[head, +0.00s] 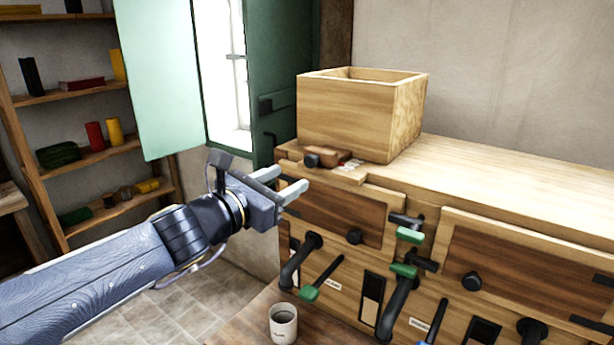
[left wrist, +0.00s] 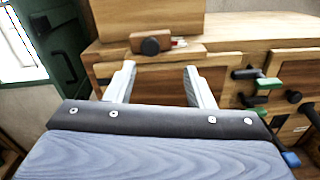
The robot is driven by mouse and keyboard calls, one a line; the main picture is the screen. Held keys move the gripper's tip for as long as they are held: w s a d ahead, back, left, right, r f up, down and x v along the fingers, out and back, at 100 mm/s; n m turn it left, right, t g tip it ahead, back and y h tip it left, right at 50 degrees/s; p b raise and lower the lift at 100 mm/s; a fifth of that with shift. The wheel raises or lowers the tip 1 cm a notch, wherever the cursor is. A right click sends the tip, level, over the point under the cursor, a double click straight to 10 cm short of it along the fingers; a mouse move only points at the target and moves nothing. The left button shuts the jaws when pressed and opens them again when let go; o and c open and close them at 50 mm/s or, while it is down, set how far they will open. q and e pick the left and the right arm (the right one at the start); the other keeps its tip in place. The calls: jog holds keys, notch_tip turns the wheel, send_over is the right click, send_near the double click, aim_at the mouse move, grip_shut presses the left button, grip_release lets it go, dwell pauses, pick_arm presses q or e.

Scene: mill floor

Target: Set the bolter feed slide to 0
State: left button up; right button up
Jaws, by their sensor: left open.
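A small reddish-brown wooden slide with a black knob (head: 312,160) sits at the top front edge of the cabinet, below the open wooden hopper box (head: 345,112). A small pale plate with red marks (head: 350,165) lies beside it; its marks are too small to read. In the left wrist view the slide's knob (left wrist: 150,46) shows just beyond and between the fingertips. My left gripper (head: 290,179) is open and empty, in front of the cabinet, slightly below and left of the knob. It also shows in the left wrist view (left wrist: 159,70). My right gripper is not in view.
The wooden cabinet (head: 500,185) has drawer fronts and several black levers, some green-tipped (head: 408,236). A cup (head: 283,322) stands on a low wooden surface in front. A green shutter (head: 160,75) and shelves (head: 80,85) are at left. The cabinet top right of the hopper is clear.

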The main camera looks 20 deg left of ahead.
aim_at(309, 163)
pick_arm(q)
jog(key=w, duration=0.3)
jog(key=w+d+n, duration=0.1)
jog(key=w, duration=0.2)
jog(key=w+d+n+b, duration=0.1)
jog(key=w, duration=0.1)
jog(key=shift+w+y, duration=0.3)
jog(key=shift+w, duration=0.1)
jog(key=shift+f, duration=0.1)
grip_shut()
